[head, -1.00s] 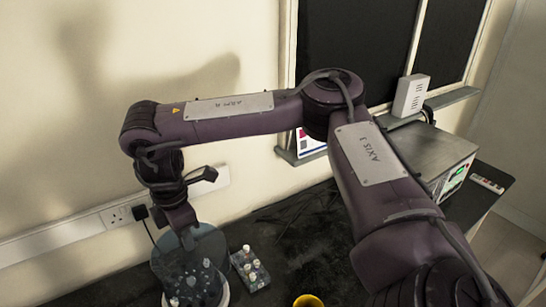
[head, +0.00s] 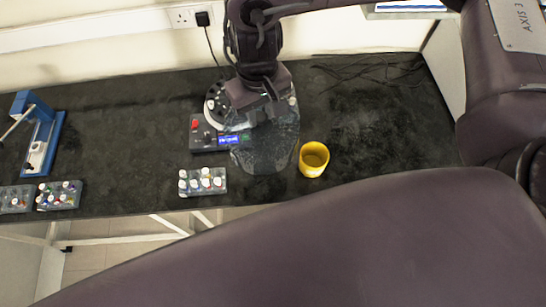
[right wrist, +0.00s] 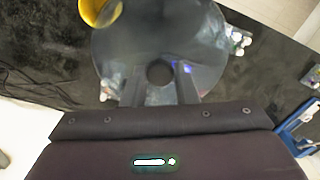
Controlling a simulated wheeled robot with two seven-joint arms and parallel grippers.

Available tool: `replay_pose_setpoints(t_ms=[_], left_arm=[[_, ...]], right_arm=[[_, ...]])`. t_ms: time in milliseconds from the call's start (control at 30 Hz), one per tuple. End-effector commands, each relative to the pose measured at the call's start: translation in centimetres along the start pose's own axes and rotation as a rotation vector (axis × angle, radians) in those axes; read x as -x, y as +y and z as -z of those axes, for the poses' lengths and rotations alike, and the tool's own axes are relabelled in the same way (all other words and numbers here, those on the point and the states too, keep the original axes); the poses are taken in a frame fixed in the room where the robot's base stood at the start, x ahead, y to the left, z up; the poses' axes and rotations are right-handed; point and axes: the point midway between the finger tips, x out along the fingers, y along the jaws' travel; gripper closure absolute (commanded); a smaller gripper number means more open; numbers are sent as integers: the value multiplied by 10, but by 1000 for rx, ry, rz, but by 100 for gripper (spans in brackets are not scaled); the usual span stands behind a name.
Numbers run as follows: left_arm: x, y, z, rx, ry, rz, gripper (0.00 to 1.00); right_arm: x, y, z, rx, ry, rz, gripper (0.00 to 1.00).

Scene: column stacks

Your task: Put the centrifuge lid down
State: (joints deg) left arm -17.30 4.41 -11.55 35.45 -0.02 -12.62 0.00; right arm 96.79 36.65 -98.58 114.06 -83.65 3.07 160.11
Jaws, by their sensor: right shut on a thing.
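The centrifuge lid (head: 265,150) is a clear, smoky round disc. My right gripper (head: 264,112) is shut on it from above. In the right wrist view the lid (right wrist: 150,45) spreads out beyond the fingers (right wrist: 158,85), with a dark round hub between them. The centrifuge (head: 203,140) has a red button and a lit blue display; its round rotor part is partly hidden behind my gripper. The lid is to the right of the centrifuge and overlaps its right edge in the picture. I cannot tell whether the lid touches the bench. My left gripper is not in view.
A yellow cup (head: 313,160) stands close to the lid's right side. A tube rack (head: 203,183) is in front of the centrifuge. More racks (head: 58,196) and a blue stand (head: 44,140) are at the left. The black bench (head: 390,140) is clear right of the cup.

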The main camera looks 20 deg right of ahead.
Motion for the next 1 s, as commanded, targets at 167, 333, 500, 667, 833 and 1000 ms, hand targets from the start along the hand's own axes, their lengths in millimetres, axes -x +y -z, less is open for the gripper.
replay_pose_setpoints(t_ms=[167,333,500,667,833,1000], left_arm=[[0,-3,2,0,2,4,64],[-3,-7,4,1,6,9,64],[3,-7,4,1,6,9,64],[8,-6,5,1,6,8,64],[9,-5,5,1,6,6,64],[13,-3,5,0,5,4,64]], right_arm=[[-31,-1,-4,-13,-10,3,100],[-74,-1,-3,-14,-10,3,100],[-113,0,-3,-12,-7,-2,100],[-143,0,-2,-11,-3,-3,100],[-157,0,-1,-10,-3,0,100],[-181,0,-2,-11,-5,-1,100]])
